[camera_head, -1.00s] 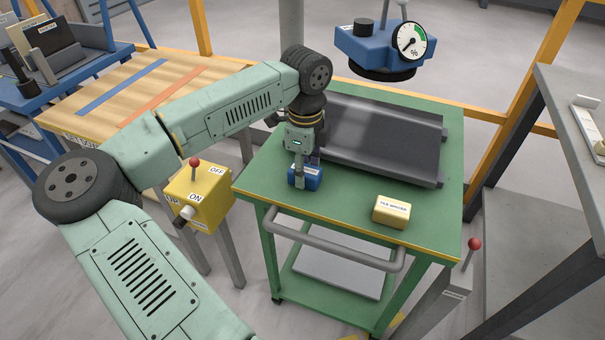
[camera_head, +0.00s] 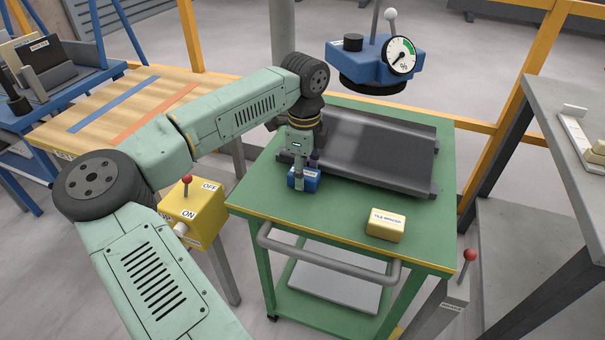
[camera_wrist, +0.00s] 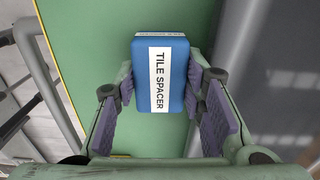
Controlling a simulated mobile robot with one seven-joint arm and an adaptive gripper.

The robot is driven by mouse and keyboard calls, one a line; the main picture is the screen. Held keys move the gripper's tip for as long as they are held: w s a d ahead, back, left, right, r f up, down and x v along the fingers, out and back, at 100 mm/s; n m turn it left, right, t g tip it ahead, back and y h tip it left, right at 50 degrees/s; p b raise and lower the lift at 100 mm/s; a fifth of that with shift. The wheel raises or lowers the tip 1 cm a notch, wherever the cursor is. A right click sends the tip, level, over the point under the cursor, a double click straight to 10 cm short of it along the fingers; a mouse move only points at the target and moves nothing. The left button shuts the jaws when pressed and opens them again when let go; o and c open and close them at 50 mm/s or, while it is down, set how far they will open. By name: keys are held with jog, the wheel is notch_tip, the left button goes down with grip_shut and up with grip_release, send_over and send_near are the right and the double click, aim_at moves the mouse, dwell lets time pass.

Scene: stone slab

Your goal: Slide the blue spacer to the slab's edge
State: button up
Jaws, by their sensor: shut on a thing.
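The blue spacer (camera_head: 306,182) is a small block at the left part of the green cart top, near the slab's left front corner. In the wrist view the blue spacer (camera_wrist: 160,72) shows its white "TILE SPACER" label. My gripper (camera_head: 299,177) points down and is shut on it, one finger pad on each side; the wrist view shows both fingers of my gripper (camera_wrist: 164,98). The dark grey slab (camera_head: 380,152), with raised long edges, lies behind and to the right. I cannot tell whether spacer and slab touch, or whether the spacer rests on the cart.
A yellow tile spacer (camera_head: 386,224) stands near the front of the green cart top (camera_head: 335,215). A blue unit with a dial gauge (camera_head: 372,65) is above the slab's back. A yellow switch box (camera_head: 193,214) stands left of the cart.

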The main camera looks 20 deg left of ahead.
jog(key=shift+w+d, duration=0.1)
jog(key=o, duration=1.2)
jog(key=shift+o, duration=0.2)
